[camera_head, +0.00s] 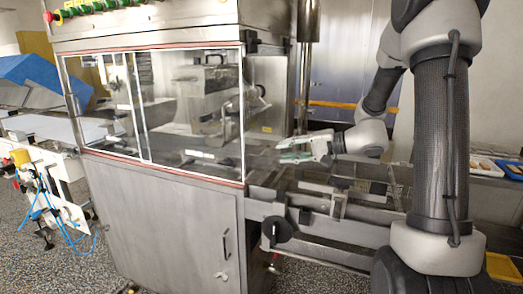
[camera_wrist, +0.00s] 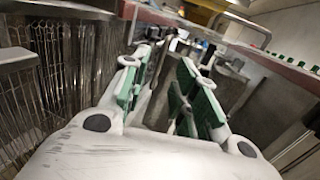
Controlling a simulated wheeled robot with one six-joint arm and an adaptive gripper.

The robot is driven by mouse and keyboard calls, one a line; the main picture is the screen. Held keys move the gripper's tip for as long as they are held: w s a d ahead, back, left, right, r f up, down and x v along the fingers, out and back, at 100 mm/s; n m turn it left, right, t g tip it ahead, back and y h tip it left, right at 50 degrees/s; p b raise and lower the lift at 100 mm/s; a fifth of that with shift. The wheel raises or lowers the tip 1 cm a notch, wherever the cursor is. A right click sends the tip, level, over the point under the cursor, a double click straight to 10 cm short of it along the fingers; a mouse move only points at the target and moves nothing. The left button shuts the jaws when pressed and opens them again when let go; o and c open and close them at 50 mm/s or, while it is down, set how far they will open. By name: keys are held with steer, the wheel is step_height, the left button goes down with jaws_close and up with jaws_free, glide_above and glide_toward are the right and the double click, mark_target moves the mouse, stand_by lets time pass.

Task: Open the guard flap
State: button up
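The enrober is a steel machine with clear guard panes (camera_head: 115,100) in a pale frame across its front. I cannot tell for certain which pane is the guard flap; the front panes look closed. My gripper (camera_head: 282,148) is at the machine's right end, just right of the front window's corner post and above the conveyor rails. In the wrist view my gripper (camera_wrist: 163,92) shows its two green-padded fingers spread apart, with a gap between them. I see nothing clearly held. A red-edged frame bar (camera_wrist: 190,28) crosses beyond the fingertips. Whether the fingers touch it cannot be told.
The steel conveyor frame (camera_head: 330,225) with a black knob (camera_head: 276,230) lies below my gripper. A steel cabinet door (camera_head: 180,225) is under the panes. Wire mesh (camera_wrist: 60,85) is close on the left in the wrist view. A yellow bin (camera_head: 503,267) is at lower right.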

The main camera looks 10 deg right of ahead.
mark_target(266, 150)
steer(key=shift+m+t, duration=0.4)
steer(key=shift+t, duration=0.1)
steer(key=w+a, duration=0.1)
steer(key=w, duration=0.1)
steer(key=w+a+f, duration=0.1)
steer(key=w+a, duration=0.1)
steer(key=w+a+f, duration=0.1)
steer(key=w+a, duration=0.1)
steer(key=shift+w+a, duration=0.15)
steer(key=shift+w, duration=0.25)
steer(key=shift+c, duration=0.2)
jaws_close()
